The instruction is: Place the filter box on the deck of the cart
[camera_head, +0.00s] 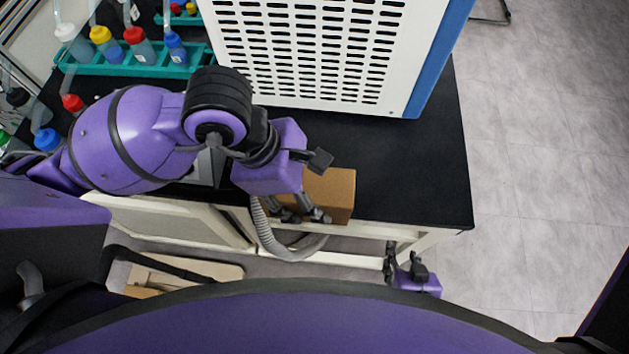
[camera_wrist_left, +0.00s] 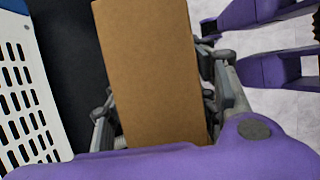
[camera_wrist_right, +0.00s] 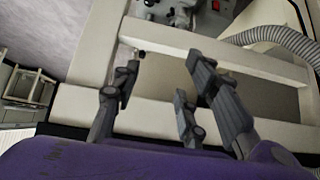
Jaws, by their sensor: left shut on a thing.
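The filter box, a plain brown carton (camera_head: 335,190), is at the front edge of the black bench. My left gripper (camera_head: 303,212) is shut on it, with fingers along its sides. In the left wrist view the box (camera_wrist_left: 150,70) fills the space between the fingers; I cannot tell whether it touches the bench. My right gripper (camera_head: 405,268) is low in front of the bench; in the right wrist view its fingers (camera_wrist_right: 160,95) are apart and empty. I cannot clearly identify the cart; a beige flat surface (camera_head: 195,268) shows low at left, partly hidden by my body.
A white perforated machine (camera_head: 310,50) with a blue side stands on the black bench (camera_head: 420,160). A teal tray (camera_head: 130,68) of capped bottles is at back left. A grey hose (camera_head: 275,240) hangs below the bench edge. Floor at right (camera_head: 545,150) is clear.

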